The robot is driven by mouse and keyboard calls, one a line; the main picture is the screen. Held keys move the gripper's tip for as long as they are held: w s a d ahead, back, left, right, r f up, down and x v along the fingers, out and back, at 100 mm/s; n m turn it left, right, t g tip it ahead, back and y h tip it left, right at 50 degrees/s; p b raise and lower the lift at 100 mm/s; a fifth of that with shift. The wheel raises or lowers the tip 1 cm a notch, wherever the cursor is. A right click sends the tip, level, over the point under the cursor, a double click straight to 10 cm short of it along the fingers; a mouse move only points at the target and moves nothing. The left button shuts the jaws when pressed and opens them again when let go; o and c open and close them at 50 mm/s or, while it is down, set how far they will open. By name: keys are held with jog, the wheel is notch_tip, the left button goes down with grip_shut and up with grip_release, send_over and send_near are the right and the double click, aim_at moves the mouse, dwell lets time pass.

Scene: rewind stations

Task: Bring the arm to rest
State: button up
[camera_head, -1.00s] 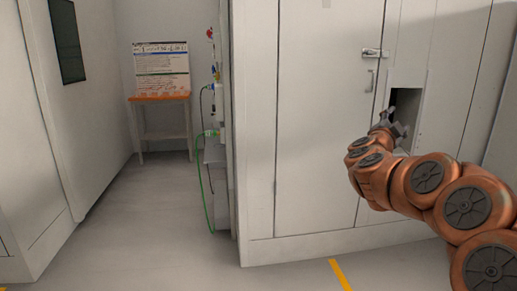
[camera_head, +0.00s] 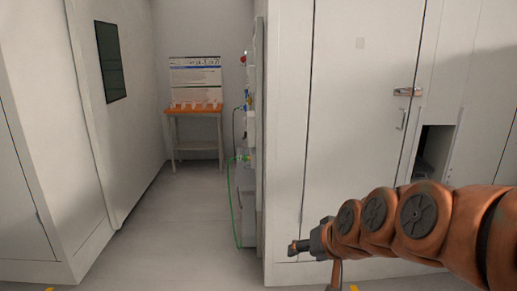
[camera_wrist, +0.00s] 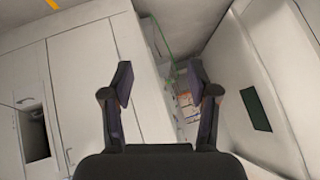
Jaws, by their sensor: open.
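My gripper (camera_head: 298,246) is at the end of my copper-coloured arm, which reaches in from the right of the head view and points left. The gripper is in front of the lower part of the white cabinet (camera_head: 345,130). In the wrist view my gripper (camera_wrist: 160,85) has its two dark fingers spread wide apart, with nothing between them. The fingers appear clear of every surface.
The cabinet has a latch (camera_head: 407,92) and a dark square opening (camera_head: 432,150) at the right. An orange-topped table (camera_head: 193,109) with small white items and a sign (camera_head: 195,75) stands at the back. A green hose (camera_head: 230,200) hangs nearby. The left aisle floor (camera_head: 185,225) is clear.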

jog(key=s+d+g+h+p, duration=0.1)
jog(key=s+d+g+p, duration=0.2)
jog(key=s, duration=1.1)
jog(key=s+d+f+g+h+p, duration=0.1)
jog(key=s+g, duration=0.5)
jog(key=s, duration=0.8)
jog(key=d+h+p, duration=0.1)
jog(key=d+p, duration=0.1)
jog(key=d, duration=0.1)
jog(key=shift+d+f+p, duration=0.15)
jog(key=shift+f+p, duration=0.05)
jog(key=shift+p, duration=0.2)
